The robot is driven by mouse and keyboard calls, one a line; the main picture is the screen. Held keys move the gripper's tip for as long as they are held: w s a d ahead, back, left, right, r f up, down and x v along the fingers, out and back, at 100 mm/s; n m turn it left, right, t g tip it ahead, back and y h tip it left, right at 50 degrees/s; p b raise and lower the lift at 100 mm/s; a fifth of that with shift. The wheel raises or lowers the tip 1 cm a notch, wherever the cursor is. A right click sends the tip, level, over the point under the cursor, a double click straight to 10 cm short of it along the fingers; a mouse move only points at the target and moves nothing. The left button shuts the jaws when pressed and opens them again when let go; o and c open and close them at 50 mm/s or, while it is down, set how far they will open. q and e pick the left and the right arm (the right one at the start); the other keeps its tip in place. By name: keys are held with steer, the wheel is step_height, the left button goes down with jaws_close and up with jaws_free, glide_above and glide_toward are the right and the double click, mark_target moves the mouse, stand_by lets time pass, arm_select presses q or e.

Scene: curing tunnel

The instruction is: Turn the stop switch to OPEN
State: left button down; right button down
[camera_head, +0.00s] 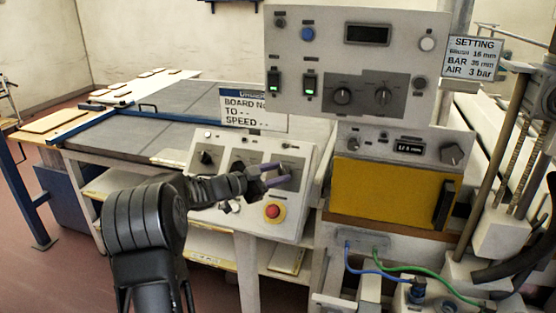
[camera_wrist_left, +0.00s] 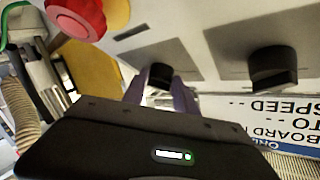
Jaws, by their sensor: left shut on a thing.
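The sloped white control panel (camera_head: 312,160) bears black rotary knobs and a red stop button (camera_head: 273,211) on a yellow base. I cannot read which knob is the stop switch. My left gripper (camera_head: 281,173) reaches in from the left over the panel's right part. In the left wrist view the purple fingers of my left gripper (camera_wrist_left: 160,90) stand on either side of a small black knob (camera_wrist_left: 160,74) and are shut on it. The red button shows there too (camera_wrist_left: 76,14). Another black knob (camera_wrist_left: 272,68) sits on a grey plate, apart from the fingers. My right gripper is not in view.
An upright control cabinet (camera_head: 300,65) with lit green switches and dials stands behind the panel. A yellow door (camera_head: 385,190) with a black handle is to the right. A board sign (camera_head: 254,108) stands behind the panel. A grey conveyor table (camera_head: 110,137) extends left.

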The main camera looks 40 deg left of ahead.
arm_select(q)
steer(key=shift+w+a+r+m+g+h+p, duration=0.1)
steer(key=shift+m+g+h+p, duration=0.3)
steer(key=shift+m+p, duration=0.3)
steer(key=shift+a+r+m+g+h+p, duration=0.1)
steer(key=shift+m+g+h+p, duration=0.3)
steer(key=shift+m+p, duration=0.3)
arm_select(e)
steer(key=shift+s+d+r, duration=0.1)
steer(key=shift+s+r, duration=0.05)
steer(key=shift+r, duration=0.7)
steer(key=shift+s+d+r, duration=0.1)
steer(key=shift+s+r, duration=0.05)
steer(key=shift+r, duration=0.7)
arm_select(q)
steer(key=c, duration=1)
jaws_free()
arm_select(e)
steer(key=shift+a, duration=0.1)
arm_select(q)
steer(key=b+v, duration=0.2)
steer(key=v, duration=0.5)
steer(key=shift+s, duration=0.4)
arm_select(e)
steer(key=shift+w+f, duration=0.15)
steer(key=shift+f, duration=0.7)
arm_select(q)
steer(key=shift+a, duration=0.1)
